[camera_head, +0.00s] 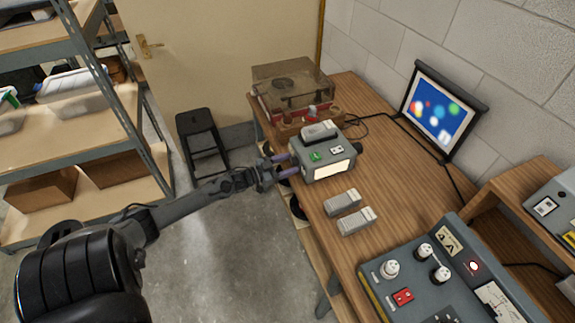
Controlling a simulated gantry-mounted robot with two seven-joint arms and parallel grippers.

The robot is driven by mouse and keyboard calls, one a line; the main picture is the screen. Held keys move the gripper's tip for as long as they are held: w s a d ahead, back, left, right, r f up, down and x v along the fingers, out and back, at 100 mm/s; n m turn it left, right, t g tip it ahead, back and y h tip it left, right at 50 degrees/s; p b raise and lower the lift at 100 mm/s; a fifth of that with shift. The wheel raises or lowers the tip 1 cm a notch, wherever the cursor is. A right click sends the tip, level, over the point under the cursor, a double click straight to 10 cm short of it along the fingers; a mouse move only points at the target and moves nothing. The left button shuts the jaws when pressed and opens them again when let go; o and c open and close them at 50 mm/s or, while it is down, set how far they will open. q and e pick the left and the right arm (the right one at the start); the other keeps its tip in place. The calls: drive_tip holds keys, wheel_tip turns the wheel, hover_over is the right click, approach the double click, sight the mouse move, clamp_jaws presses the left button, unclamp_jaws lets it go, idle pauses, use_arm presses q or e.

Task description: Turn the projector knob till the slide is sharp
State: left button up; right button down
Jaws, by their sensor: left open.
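The projector (322,158) is a grey box on the wooden bench, with a green switch and a bright lit panel on its near side. A dark round part, likely its lens, sticks out at its right end. The screen (437,110) on the right shows soft, blurred coloured discs on blue. My left gripper (289,165) is open, its purple fingers pointing at the projector's left end. I cannot make out a knob between the fingers, nor whether they touch the projector. My right gripper is not in view.
Two grey handheld-sized boxes (357,220) lie on the bench (390,178) in front of the projector. A control panel (440,280) with white knobs stands nearer. A turntable-like case (290,85) is behind. A black stool (201,138) and shelving (75,140) are left.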

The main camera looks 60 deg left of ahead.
use_arm(q)
drive_tip(key=shift+w, duration=0.15)
drive_tip(key=c, duration=1)
drive_tip(key=m, duration=0.4)
drive_tip(key=shift+c, duration=0.2)
drive_tip(key=o, duration=1)
drive_tip(key=shift+o, duration=0.2)
drive_tip(key=s+a+p, duration=0.1)
drive_tip(key=s, duration=0.9)
drive_tip(key=shift+s, duration=0.4)
